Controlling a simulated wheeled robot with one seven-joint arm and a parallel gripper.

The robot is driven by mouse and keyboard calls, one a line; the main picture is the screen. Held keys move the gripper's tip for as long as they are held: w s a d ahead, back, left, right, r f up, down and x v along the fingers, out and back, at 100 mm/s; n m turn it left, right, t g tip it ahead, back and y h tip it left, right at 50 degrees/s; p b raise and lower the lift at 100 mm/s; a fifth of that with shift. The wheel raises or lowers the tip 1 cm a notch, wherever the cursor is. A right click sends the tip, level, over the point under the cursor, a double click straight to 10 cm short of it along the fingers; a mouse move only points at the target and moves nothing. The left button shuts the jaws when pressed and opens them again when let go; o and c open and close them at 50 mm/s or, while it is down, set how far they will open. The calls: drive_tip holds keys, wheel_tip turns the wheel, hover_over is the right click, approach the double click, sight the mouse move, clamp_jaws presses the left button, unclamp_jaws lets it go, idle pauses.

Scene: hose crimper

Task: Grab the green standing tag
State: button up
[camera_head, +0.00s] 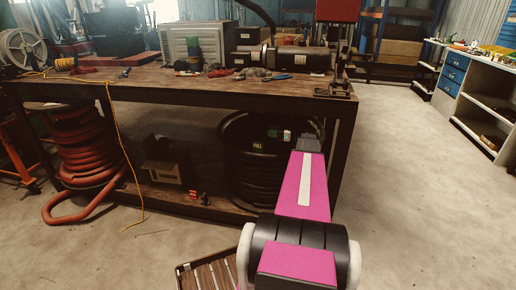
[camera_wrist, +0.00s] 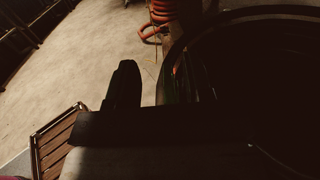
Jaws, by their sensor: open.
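A small green tag with a pale patch (camera_head: 287,136) shows in the head view at the front of the black coiled hose, under the workbench. My gripper (camera_head: 300,130) is at the end of my pink arm, close to the tag's right; its fingers are hard to make out there. In the wrist view my gripper (camera_wrist: 163,85) shows a dark finger on the left, and the other side is lost in shadow. A faint green edge (camera_wrist: 181,78) shows between them; I cannot tell whether it is the tag. The jaws are open, and no grasp shows.
The workbench (camera_head: 180,92) stands over the black hose coil (camera_head: 262,185), its right leg close to my arm. A cardboard box (camera_head: 163,170) and orange hose coil (camera_head: 85,150) are to the left. A slatted wooden crate (camera_head: 212,272) is on the floor. Floor at right is clear.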

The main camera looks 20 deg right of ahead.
approach(258, 142)
drive_tip(key=w, duration=0.1)
drive_tip(key=w+a, duration=0.1)
drive_tip(key=shift+w+a+f, duration=0.4)
drive_tip(key=shift+a+f, duration=0.05)
drive_tip(key=shift+a, duration=0.1)
drive_tip(key=shift+x, duration=3.45)
clamp_jaws()
